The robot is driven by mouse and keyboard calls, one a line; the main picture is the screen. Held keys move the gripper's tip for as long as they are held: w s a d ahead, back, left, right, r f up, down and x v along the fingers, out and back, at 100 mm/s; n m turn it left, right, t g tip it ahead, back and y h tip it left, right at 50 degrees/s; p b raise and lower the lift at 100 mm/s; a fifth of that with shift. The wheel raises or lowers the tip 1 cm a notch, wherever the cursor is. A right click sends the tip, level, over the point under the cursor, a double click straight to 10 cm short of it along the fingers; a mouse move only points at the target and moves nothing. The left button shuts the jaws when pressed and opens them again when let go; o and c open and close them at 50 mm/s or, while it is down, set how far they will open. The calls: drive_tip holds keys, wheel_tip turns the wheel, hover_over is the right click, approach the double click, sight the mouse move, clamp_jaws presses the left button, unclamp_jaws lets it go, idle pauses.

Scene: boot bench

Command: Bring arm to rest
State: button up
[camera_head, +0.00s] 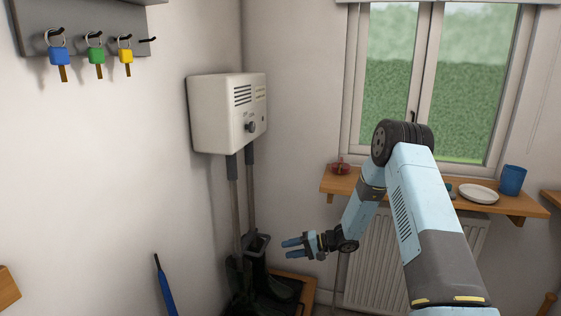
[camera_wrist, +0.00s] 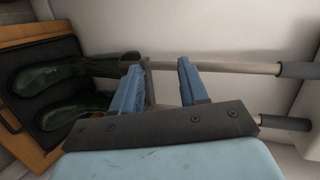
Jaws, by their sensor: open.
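My arm reaches up from the lower right in the head view and bends down, with my gripper (camera_head: 292,247) hanging near the boot dryer. In the wrist view my gripper (camera_wrist: 158,82) is also open, with the dryer's grey tube (camera_wrist: 225,67) passing beyond the fingertips. The dark green boots (camera_head: 279,287) stand on the tray below the gripper. They also show at the left of the wrist view (camera_wrist: 75,72). I cannot tell whether the fingers touch the tube.
A white dryer box (camera_head: 228,113) is on the left wall, with tubes running down. A wooden shelf (camera_head: 345,186) under the window holds a red item (camera_head: 340,169), a white plate (camera_head: 478,193) and a blue cup (camera_head: 512,180). Blue, green and yellow keys (camera_head: 97,56) hang at upper left.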

drive_tip(key=s+d+r+n+g+h, duration=0.1)
drive_tip(key=s+d+r+h, duration=0.1)
drive_tip(key=s+r, duration=0.5)
drive_tip(key=s+d+r+n+h, duration=0.15)
drive_tip(key=s+r, duration=0.25)
drive_tip(key=r, duration=0.7)
drive_tip(key=s+d+r+n+g+h, duration=0.1)
drive_tip(key=s+d+r+h, duration=0.15)
drive_tip(key=s+r, duration=0.45)
drive_tip(key=s+d+r+m+t+h, duration=0.1)
drive_tip(key=s+d+r+t+h, duration=0.1)
drive_tip(key=s+d+r, duration=0.2)
drive_tip(key=s+d+r+t+h, duration=0.2)
drive_tip(key=s+d+r, duration=0.3)
drive_tip(key=s, duration=0.6)
drive_tip(key=s+d+r+m+t+h, duration=0.1)
drive_tip(key=s+d+r+t+h, duration=0.1)
drive_tip(key=s+d+r+h, duration=0.2)
drive_tip(key=s+r, duration=0.2)
drive_tip(key=s, duration=0.2)
drive_tip(key=shift+d+r+m, duration=0.15)
drive_tip(key=shift+d+m, duration=0.1)
drive_tip(key=shift+m, duration=0.1)
idle(0.4)
